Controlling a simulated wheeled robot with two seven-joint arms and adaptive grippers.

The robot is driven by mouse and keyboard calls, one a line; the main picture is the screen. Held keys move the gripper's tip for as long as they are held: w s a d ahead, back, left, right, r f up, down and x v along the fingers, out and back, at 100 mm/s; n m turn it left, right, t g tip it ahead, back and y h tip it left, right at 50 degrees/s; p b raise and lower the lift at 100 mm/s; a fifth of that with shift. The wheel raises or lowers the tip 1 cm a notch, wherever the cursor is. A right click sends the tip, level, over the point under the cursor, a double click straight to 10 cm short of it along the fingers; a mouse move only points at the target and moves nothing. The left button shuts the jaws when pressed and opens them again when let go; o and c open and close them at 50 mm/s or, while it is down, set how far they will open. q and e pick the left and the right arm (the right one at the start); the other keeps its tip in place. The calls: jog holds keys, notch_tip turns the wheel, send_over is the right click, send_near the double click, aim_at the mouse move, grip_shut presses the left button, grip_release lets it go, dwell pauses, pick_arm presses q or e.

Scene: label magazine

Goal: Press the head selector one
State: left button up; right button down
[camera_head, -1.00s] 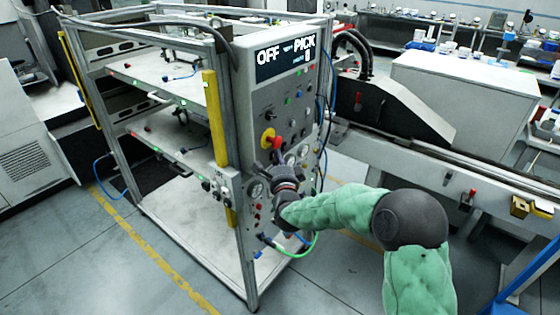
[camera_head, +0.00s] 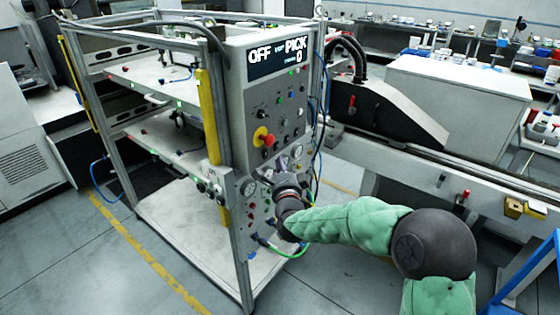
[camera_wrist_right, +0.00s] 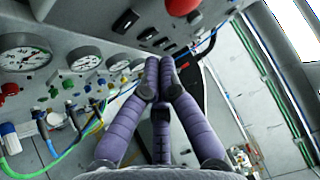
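The grey control panel (camera_head: 240,110) fills the front of the metal rack, with a display (camera_head: 277,58) reading "OFF", "PICK" and what looks like "0". Below it are small knobs and buttons and a red mushroom button on a yellow base (camera_head: 264,138). My right gripper (camera_head: 272,172) is at the lower panel, below the red button, near the round gauges. In the right wrist view its purple fingers (camera_wrist_right: 161,66) meet at the tips, apparently empty. Several black selectors (camera_wrist_right: 125,20) lie just beyond the tips; which one is head selector one is unclear. Contact cannot be told. My left gripper is not in view.
Round gauges (camera_wrist_right: 82,59) and blue, green and yellow hoses (camera_wrist_right: 45,140) sit left of the fingers in the wrist view. A yellow post (camera_head: 209,118) edges the rack. A conveyor (camera_head: 480,185) runs at the right. The floor in front is clear.

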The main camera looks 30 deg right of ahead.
jog(key=v, duration=0.7)
jog(key=shift+r+p, duration=0.45)
jog(key=shift+r, duration=0.25)
jog(key=shift+d, duration=0.1)
jog(key=s+a+f+n+g+y, duration=0.15)
jog(key=a+f+n, duration=0.25)
jog(key=f, duration=0.6)
jog(key=a+f+n+g+y, duration=0.3)
jog(key=a+f, duration=0.1)
jog(key=f, duration=0.5)
jog(key=s+a+f+n+g+y, duration=0.1)
jog(key=a+f+n+g+y, duration=0.25)
jog(key=f, duration=0.65)
jog(key=s+a+f+n+g+y, duration=0.1)
jog(key=s+a+f+n+g, duration=0.3)
jog(key=s+f, duration=0.5)
jog(key=s+a+f+n+g+y, duration=0.2)
jog(key=s+a+f+n+g, duration=0.3)
jog(key=s+a+f, duration=0.4)
jog(key=s+f+n, duration=0.1)
jog(key=s, duration=0.4)
jog(key=shift+s+f, duration=0.25)
jog(key=shift+s, duration=0.05)
